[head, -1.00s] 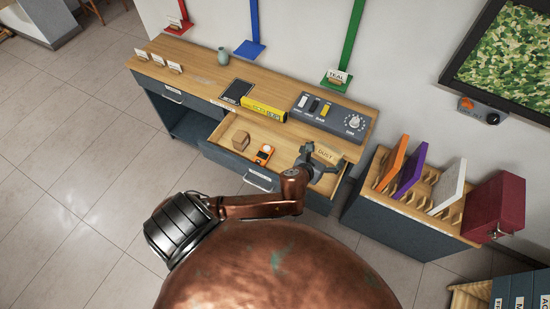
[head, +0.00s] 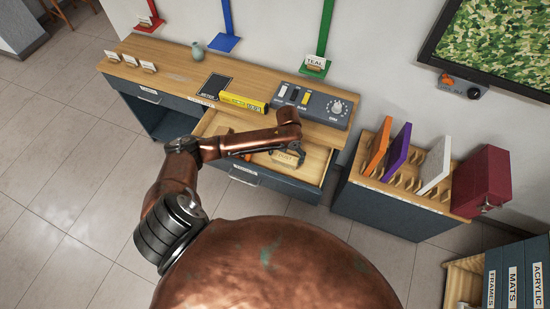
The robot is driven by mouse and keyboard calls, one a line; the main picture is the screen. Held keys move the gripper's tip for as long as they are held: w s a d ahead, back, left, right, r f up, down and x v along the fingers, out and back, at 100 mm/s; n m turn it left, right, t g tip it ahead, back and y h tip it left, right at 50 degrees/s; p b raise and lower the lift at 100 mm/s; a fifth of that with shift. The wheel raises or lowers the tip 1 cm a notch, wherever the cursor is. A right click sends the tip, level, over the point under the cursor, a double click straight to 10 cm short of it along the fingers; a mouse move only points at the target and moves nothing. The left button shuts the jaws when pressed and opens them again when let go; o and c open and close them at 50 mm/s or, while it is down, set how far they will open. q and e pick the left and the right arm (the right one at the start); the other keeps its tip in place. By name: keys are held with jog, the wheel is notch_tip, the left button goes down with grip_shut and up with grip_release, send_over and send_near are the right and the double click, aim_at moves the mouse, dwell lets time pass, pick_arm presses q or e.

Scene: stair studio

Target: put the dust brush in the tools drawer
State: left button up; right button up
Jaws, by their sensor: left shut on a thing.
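The tools drawer (head: 314,162) is pulled open under the wooden counter, at the middle of the head view. My left arm reaches over it from the left. My left gripper (head: 287,154) points down at the drawer's right part and is shut on the dust brush (head: 287,159), a pale wooden piece with lettering on it. The brush shows over the drawer's right part; I cannot tell whether it touches the drawer floor. The arm hides much of the drawer's left part, where only bits of other contents show. My right gripper is not in view.
On the counter (head: 178,72) are a yellow box (head: 243,102), a grey control panel (head: 312,105), a dark pad (head: 216,88) and a vase (head: 197,51). A rack (head: 395,198) with coloured panels stands close to the drawer's right. The floor at left is clear.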

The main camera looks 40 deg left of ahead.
aim_at(285, 157)
pick_arm(q)
notch_tip(285, 157, down, 4)
jog(key=shift+f, duration=0.1)
jog(key=shift+f+b, duration=0.45)
jog(key=shift+f, duration=1.15)
jog(key=shift+c, duration=0.4)
jog(key=o, duration=1)
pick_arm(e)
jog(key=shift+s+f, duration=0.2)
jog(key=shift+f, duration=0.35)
pick_arm(q)
jog(key=shift+r, duration=0.6)
notch_tip(285, 157, up, 10)
jog(key=shift+r+p, duration=0.15)
jog(key=shift+p, duration=0.7)
jog(key=shift+r, duration=0.35)
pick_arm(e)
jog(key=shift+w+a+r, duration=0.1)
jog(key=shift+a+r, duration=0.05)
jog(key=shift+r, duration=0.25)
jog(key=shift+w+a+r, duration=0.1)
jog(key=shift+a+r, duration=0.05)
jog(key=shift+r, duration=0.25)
